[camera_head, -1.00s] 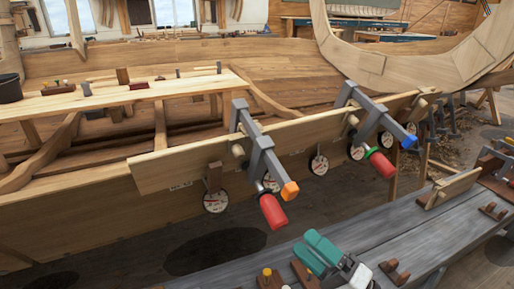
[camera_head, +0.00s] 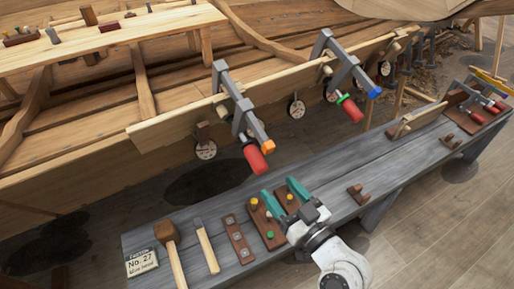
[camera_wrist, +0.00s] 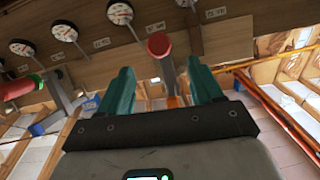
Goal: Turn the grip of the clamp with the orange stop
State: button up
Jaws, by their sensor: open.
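The clamp with the orange stop (camera_head: 267,146) grips the plank on the hull's side. Its grey bar (camera_head: 243,115) slants down, and its red grip (camera_head: 255,158) hangs beside the stop. My gripper (camera_head: 279,187), with two teal fingers, is open and empty, below and right of that grip in the head view. In the wrist view, the red grip (camera_wrist: 158,45) appears end-on ahead of the gap between my fingers (camera_wrist: 160,66), apart from them. The orange stop (camera_wrist: 175,100) shows partly between the fingers. A second clamp (camera_head: 345,65) has a blue stop (camera_head: 375,92) and a red grip (camera_head: 350,109).
Round dials (camera_head: 205,150) hang along the hull below the plank (camera_head: 165,128). Open floor lies between hull and bench.

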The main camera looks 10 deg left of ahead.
aim_at(264, 171)
jog(key=p+x, duration=0.2)
jog(key=x, duration=0.8)
jog(key=shift+w+a, duration=0.25)
jog(key=c, duration=1)
jog(key=shift+o, duration=0.2)
jog(key=shift+b, duration=0.35)
